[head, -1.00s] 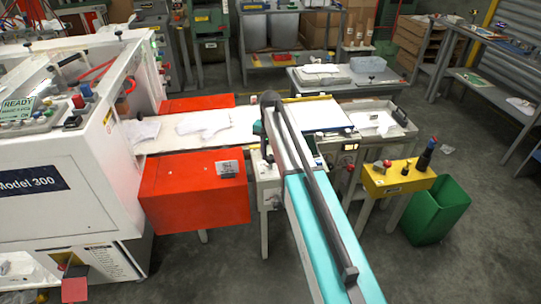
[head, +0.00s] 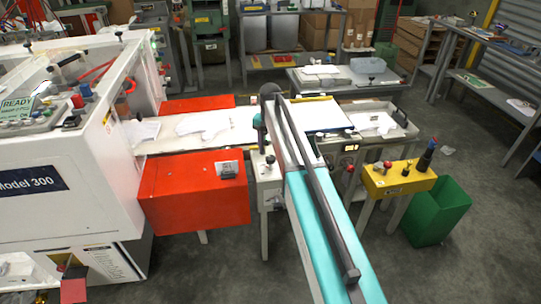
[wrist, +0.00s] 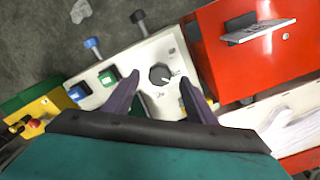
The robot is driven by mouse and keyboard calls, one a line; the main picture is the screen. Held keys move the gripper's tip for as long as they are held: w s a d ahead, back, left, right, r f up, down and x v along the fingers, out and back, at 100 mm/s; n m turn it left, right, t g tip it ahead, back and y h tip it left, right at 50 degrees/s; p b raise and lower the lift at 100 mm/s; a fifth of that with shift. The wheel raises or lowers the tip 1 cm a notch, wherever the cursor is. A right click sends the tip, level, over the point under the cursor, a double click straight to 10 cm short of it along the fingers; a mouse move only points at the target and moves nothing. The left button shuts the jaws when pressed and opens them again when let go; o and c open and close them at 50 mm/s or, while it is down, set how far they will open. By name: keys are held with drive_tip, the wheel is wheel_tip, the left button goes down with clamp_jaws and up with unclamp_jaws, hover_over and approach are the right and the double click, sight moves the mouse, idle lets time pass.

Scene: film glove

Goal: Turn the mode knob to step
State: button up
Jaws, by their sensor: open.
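The mode knob (wrist: 160,74) is a round dark dial with a light pointer mark, on a white control panel (wrist: 133,67) in the wrist view. The mark points toward the lower right of the picture; the small print around the dial is too small to read. My gripper (wrist: 161,86) is open, its two purple-grey fingers on either side of the knob in the picture. I cannot tell how far the tips are above it.
Dark (wrist: 139,20) and blue (wrist: 93,44) round-ended posts stand at the panel's edge. A red cover (wrist: 262,45) lies close on the right. A yellow button box (head: 398,177) stands further right in the head view.

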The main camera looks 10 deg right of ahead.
sight(270, 158)
wheel_tip(270, 158, up, 11)
drive_tip(key=b, duration=0.2)
idle(0.4)
drive_tip(key=s+f+n, duration=0.2)
drive_tip(key=s+f, duration=0.7)
drive_tip(key=f, duration=0.3)
drive_tip(key=s+f+n, duration=0.2)
drive_tip(key=s+f, duration=0.6)
drive_tip(key=f, duration=0.5)
drive_tip(key=s+f+n+g, duration=0.1)
drive_tip(key=s+f+g, duration=0.1)
drive_tip(key=s+f, duration=0.6)
drive_tip(key=s+f+n+g, duration=0.1)
drive_tip(key=s+f+g, duration=0.1)
drive_tip(key=s+f, duration=0.7)
drive_tip(key=s+f+g, duration=0.1)
drive_tip(key=s+f, duration=0.8)
drive_tip(key=s, duration=1.1)
drive_tip(key=shift+d+n+g, duration=0.4)
drive_tip(key=shift+d, duration=0.05)
